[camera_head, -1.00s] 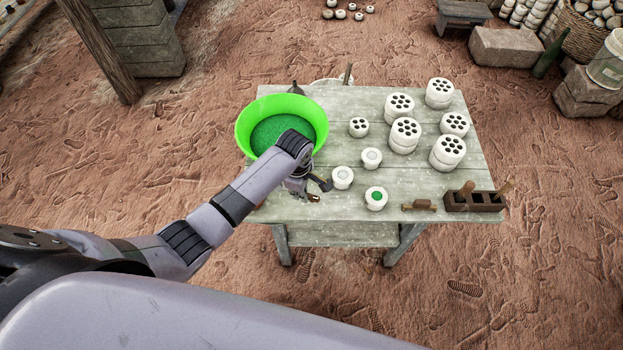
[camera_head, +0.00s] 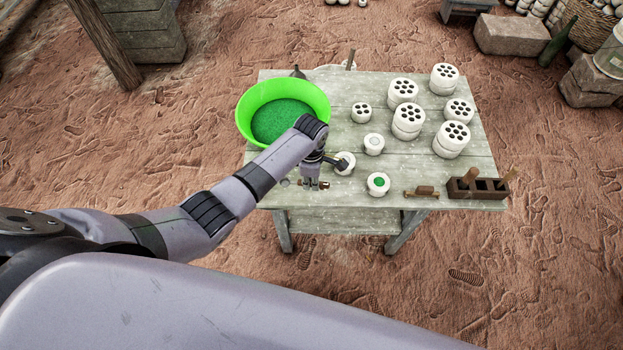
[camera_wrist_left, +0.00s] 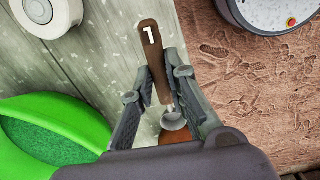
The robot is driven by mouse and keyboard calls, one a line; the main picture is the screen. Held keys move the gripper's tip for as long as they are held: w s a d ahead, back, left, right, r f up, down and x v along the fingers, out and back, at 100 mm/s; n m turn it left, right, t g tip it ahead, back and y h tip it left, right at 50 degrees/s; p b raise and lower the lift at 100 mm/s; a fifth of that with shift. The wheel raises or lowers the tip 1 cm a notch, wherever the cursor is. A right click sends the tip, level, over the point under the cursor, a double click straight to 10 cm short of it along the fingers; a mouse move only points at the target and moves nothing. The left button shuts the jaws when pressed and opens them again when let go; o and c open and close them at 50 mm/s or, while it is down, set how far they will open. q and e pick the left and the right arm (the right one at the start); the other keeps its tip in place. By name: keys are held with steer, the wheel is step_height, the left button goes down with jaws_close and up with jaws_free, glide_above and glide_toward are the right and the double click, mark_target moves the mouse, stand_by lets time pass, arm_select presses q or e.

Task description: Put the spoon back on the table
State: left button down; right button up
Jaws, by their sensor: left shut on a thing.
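The spoon (camera_wrist_left: 152,50) has a dark brown handle marked with a white 1 and a small metal bowl. My left gripper (camera_wrist_left: 160,70) is shut on the spoon, its fingers on both sides of the handle. In the head view the left gripper (camera_head: 314,185) is at the table's near left edge, below the green basin, with the brown handle (camera_head: 324,184) showing beside it. The grey wooden table (camera_head: 345,215) lies under it; I cannot tell whether spoon and tabletop touch. My right gripper is not in view.
The green basin (camera_head: 322,95) holds green powder. White round pieces stand to the right, one with a green centre (camera_head: 378,182) and one close to the gripper (camera_head: 344,164).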

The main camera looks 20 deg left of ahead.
arm_select(q)
step_height(320, 180, down, 3)
steer(key=shift+r+b, duration=0.15)
steer(key=shift+b, duration=0.95)
steer(key=shift+f+b, duration=0.4)
steer(key=shift+f, duration=0.2)
steer(key=shift+f+b, duration=0.35)
steer(key=shift+f, duration=0.2)
steer(key=shift+f, duration=0.15)
steer(key=c, duration=1.5)
jaws_free()
steer(key=shift+o, duration=0.3)
